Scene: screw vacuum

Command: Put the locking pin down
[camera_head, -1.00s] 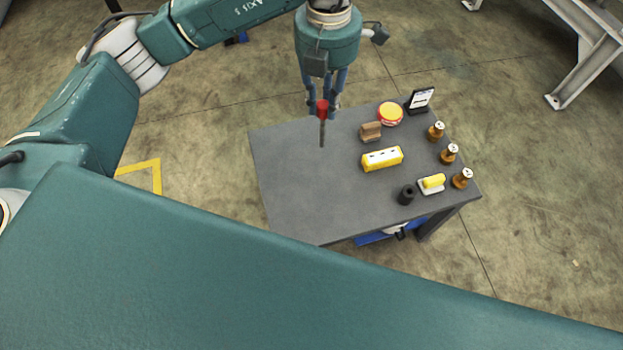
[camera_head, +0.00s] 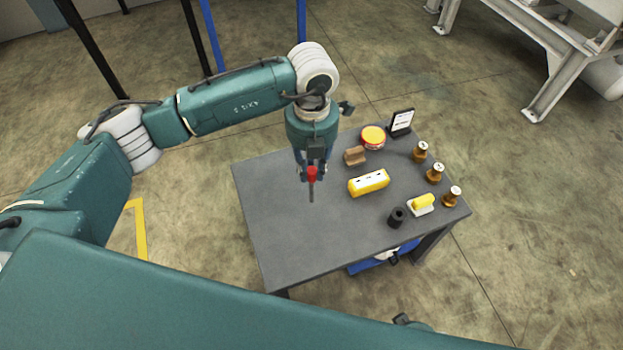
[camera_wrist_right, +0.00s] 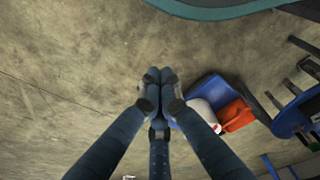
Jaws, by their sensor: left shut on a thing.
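The locking pin (camera_head: 312,175) has a red head and a thin dark shaft that points down. My left gripper (camera_head: 311,172) is shut on its red head. It holds the pin upright over the grey table (camera_head: 275,220), left of the yellow block. I cannot tell whether the shaft tip touches the tabletop. My right gripper (camera_wrist_right: 155,95) shows only in the right wrist view, with its fingers drawn together and nothing visible between them, above the floor.
On the table's right half stand a yellow block (camera_head: 369,183), a brown block (camera_head: 355,156), a red-and-yellow round tin (camera_head: 373,137), a black cylinder (camera_head: 396,217), a yellow piece on a white base (camera_head: 422,204), a framed sign (camera_head: 401,121) and brass-coloured weights (camera_head: 435,172). The table's left half is bare.

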